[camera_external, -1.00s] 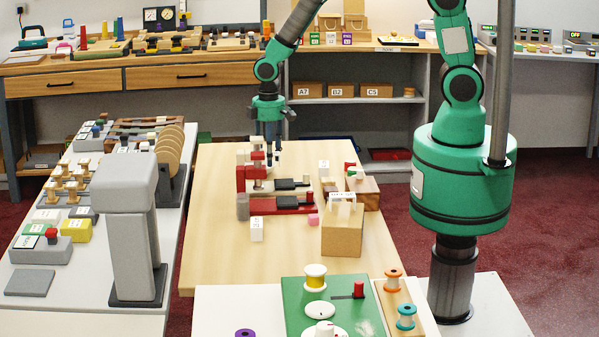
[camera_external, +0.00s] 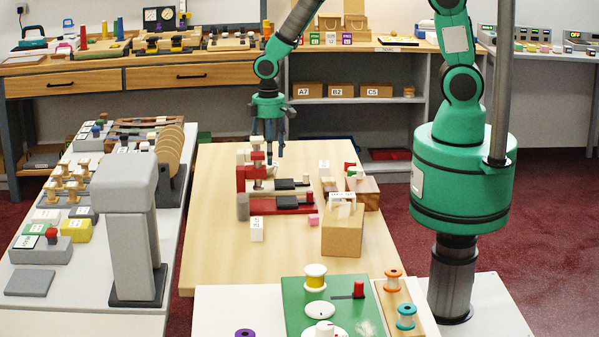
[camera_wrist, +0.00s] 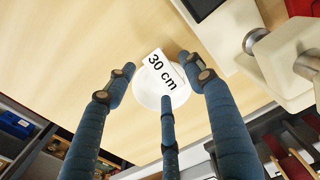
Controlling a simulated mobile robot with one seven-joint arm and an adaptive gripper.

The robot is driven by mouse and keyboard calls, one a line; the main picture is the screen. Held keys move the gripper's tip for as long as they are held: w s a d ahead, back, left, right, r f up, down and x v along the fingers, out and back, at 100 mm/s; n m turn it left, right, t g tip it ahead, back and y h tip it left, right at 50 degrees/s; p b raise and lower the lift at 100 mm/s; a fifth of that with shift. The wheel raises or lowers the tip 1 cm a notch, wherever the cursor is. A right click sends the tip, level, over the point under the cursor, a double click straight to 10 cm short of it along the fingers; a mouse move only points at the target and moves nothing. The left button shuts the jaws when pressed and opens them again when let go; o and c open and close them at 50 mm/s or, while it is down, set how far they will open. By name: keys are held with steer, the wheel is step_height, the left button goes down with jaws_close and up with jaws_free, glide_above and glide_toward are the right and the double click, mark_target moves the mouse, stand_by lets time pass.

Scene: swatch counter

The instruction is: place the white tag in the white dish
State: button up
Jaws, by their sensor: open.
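In the wrist view a round white dish (camera_wrist: 141,88) lies on the wooden table. A white tag (camera_wrist: 163,72) printed "30 cm" lies over the dish, tilted in the picture, with its upper end near the rim. My gripper (camera_wrist: 163,92) is open, its three dark blue fingers spread around the tag and dish with nothing held between them. In the external view my gripper (camera_external: 273,150) hangs over the far part of the table, behind a red and cream device. The dish is mostly hidden there.
The red and cream device (camera_external: 280,203) with black pads stands close in front of the gripper. A cardboard box (camera_external: 342,236) and a wooden block (camera_external: 364,191) stand to the right. Another white tag (camera_external: 257,230) stands nearer the front. The table's left front is clear.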

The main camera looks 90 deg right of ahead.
step_height(320, 180, up, 12)
steer(key=p, duration=0.2)
stand_by(0.9)
steer(key=s+a+r+t, duration=0.1)
steer(key=s+a+r, duration=0.35)
steer(key=r, duration=0.55)
steer(key=s+a+r+t, duration=0.25)
steer(key=s+r, duration=0.25)
steer(key=r, duration=0.5)
steer(key=s+a+r+t, duration=0.1)
steer(key=s+a+r, duration=0.2)
steer(key=s, duration=0.6)
steer(key=s+a+r+t, duration=0.1)
steer(key=s+a+r, duration=0.1)
steer(key=s+r, duration=0.5)
steer(key=shift+s+a+r, duration=0.15)
steer(key=shift+s+a, duration=0.25)
steer(key=shift+s, duration=0.75)
